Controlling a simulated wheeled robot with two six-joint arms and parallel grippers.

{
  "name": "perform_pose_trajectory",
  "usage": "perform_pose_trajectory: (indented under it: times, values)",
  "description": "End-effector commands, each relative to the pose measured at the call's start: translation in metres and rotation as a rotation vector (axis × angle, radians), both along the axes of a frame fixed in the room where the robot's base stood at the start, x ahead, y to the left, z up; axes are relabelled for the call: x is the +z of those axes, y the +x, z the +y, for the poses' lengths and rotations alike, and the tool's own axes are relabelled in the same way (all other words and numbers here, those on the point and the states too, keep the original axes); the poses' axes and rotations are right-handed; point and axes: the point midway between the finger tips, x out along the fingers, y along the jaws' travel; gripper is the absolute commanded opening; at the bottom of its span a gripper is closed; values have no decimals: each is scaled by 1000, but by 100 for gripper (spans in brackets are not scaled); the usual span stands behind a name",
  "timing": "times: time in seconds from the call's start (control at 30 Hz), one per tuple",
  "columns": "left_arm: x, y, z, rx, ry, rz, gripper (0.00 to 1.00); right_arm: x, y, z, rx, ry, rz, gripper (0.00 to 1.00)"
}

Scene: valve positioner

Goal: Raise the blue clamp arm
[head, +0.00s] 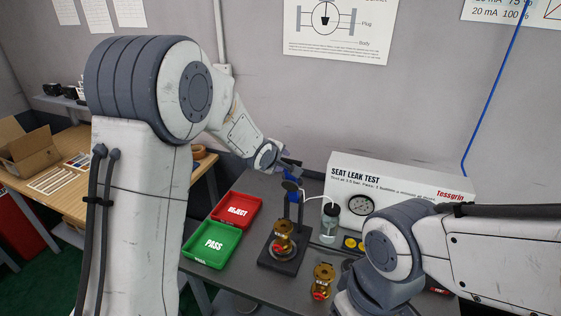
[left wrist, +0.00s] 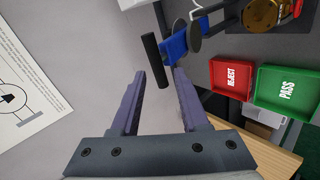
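The blue clamp arm (left wrist: 174,48) shows in the left wrist view, with a black cylindrical handle (left wrist: 153,58) at its end. My left gripper (left wrist: 160,73) is open, with the handle's near end between its fingertips. I see no grip on it. In the head view my left gripper (head: 283,165) is small beside the top of the dark clamp stand (head: 300,208) and partly hides the blue part there. A brass valve body (head: 283,238) sits on the stand's base. My right gripper is not in view; only my right arm shows.
A red REJECT tray (head: 237,211) and green PASS tray (head: 212,244) lie left of the stand. A white SEAT LEAK TEST box (head: 400,186) with a gauge stands to the right, by a clear bottle (head: 329,224). Another brass valve (head: 323,277) stands in front.

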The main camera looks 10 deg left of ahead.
Motion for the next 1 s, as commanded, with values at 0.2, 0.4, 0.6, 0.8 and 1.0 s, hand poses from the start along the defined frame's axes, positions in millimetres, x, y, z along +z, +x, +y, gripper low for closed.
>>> perform_pose_trajectory:
  times: [0.2, 0.4, 0.6, 0.8, 1.0]
  values:
    - [12, -12, 3, 2, -1, -4, 45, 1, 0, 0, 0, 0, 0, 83]
    - [12, -12, 2, 0, 0, -3, 45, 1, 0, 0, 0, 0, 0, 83]
    - [6, -14, 1, -20, 18, -22, 0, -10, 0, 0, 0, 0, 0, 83]
    - [-14, -26, 0, -158, 173, -181, 0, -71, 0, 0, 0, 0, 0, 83]
    - [-27, -51, 0, -307, 442, -414, 0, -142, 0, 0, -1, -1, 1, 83]
